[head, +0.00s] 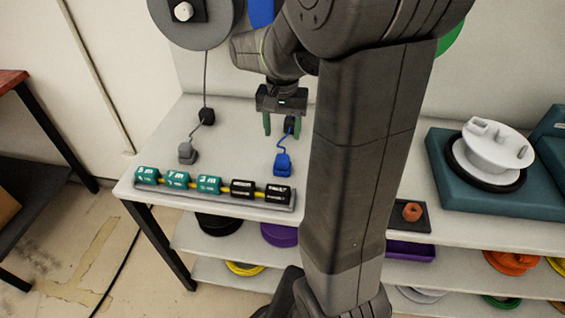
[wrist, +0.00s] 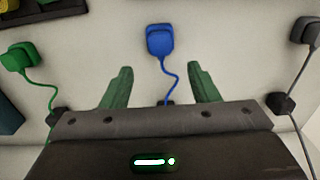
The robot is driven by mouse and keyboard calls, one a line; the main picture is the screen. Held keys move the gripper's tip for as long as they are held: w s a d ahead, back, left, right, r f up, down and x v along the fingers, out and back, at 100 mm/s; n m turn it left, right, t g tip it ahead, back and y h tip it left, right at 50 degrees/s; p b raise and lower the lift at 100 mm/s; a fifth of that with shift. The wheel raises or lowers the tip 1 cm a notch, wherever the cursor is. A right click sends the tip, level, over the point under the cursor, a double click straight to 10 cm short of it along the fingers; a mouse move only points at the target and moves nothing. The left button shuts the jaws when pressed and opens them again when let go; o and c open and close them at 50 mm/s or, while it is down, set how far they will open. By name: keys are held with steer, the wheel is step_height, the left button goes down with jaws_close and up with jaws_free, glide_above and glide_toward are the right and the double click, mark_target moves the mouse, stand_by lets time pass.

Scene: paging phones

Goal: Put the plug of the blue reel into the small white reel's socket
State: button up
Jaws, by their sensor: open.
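The blue plug (head: 283,163) lies on the pale bench top, with its blue cord running back to a small dark block (head: 290,125). Only a strip of the blue reel (head: 261,12) shows behind my arm. My gripper (head: 281,126) is open and empty above the bench, just behind the blue plug. In the wrist view the blue plug (wrist: 160,40) lies beyond the fingertips, roughly centred between the two green fingers (wrist: 162,78). The small white reel (head: 490,150) lies tilted on a teal stand at the right. I cannot make out its socket clearly.
A grey plug (head: 187,152) lies left of the blue one. A green plug (wrist: 20,58) shows in the wrist view. A rail of labelled blocks (head: 208,185) runs along the front edge. An orange part (head: 412,211) sits on a dark tray. My arm hides the bench middle.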

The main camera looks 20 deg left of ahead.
mark_target(282, 158)
step_height(282, 158, down, 10)
steer(key=b, duration=0.4)
steer(key=shift+r+b, duration=0.25)
steer(key=shift+b, duration=0.15)
steer(key=c, duration=0.8)
steer(key=shift+c, duration=0.2)
steer(key=shift+r, duration=0.1)
step_height(282, 158, up, 23)
steer(key=p, duration=1.9)
steer(key=shift+p, duration=0.35)
